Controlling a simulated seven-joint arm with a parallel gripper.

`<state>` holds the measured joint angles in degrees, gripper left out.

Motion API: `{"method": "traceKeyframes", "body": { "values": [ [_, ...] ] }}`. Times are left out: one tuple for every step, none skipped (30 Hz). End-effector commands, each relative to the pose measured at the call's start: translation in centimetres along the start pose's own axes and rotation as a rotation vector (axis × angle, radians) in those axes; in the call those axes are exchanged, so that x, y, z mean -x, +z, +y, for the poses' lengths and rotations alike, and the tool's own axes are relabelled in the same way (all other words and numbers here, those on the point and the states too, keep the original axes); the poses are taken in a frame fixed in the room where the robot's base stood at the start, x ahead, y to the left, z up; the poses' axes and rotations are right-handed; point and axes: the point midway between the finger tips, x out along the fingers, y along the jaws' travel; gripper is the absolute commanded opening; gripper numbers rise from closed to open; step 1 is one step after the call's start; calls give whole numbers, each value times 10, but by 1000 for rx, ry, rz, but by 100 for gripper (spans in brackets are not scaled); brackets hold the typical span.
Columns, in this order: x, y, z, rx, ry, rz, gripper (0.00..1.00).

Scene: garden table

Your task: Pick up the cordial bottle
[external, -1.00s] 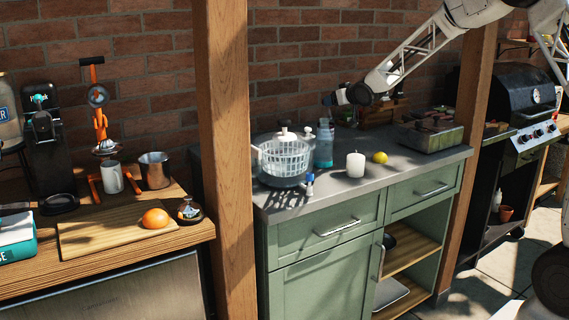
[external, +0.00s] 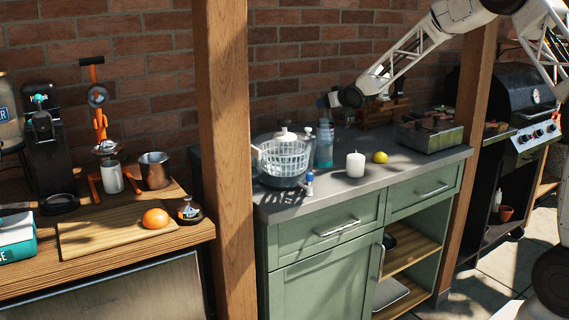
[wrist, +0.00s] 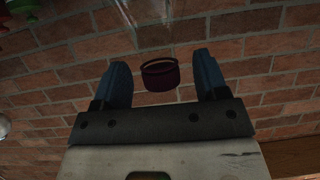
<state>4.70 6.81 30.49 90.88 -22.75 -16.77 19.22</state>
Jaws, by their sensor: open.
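My gripper (external: 328,100) is above the back of the grey counter, close to the brick wall. In the wrist view its two blue fingers (wrist: 163,76) are apart, with a dark purple, ring-like cap (wrist: 160,75) in the gap between them as seen from the camera. No contact with the cap shows. A clear, glassy shape (wrist: 150,10) lies at the top edge beyond the cap; I cannot tell whether it is the cordial bottle's body. In the external view a blue bottle (external: 324,147) stands upright below the gripper; I cannot tell whether it is the cordial bottle.
A white basket (external: 284,157) in a pot, a white candle (external: 355,165) and a lemon (external: 380,157) stand on the counter (external: 405,178). A wooden crate (external: 376,115) is behind. A metal tray (external: 430,137) is at right. A wooden post (external: 224,150) rises at left.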

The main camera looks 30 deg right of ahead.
Motion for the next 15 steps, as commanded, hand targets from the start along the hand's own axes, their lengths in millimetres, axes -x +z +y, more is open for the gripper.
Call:
{"method": "traceKeyframes", "body": {
  "values": [
    [-5,0,0,0,0,-1,67],
    [-7,0,0,0,0,0,67],
    [-9,0,0,0,0,0,67],
    [-10,0,0,0,0,0,67],
    [-11,0,0,0,0,0,67],
    [-12,0,0,0,0,0,67],
    [-12,0,0,0,0,0,67],
    [-13,0,0,0,0,0,67],
    [-13,0,0,0,0,0,67],
    [-13,0,0,0,0,0,67],
    [-13,0,0,0,0,0,67],
    [-13,0,0,0,0,0,67],
    [-13,0,0,0,0,0,67],
    [-13,0,0,0,0,0,67],
    [-13,0,0,0,0,0,67]
  ]
}}
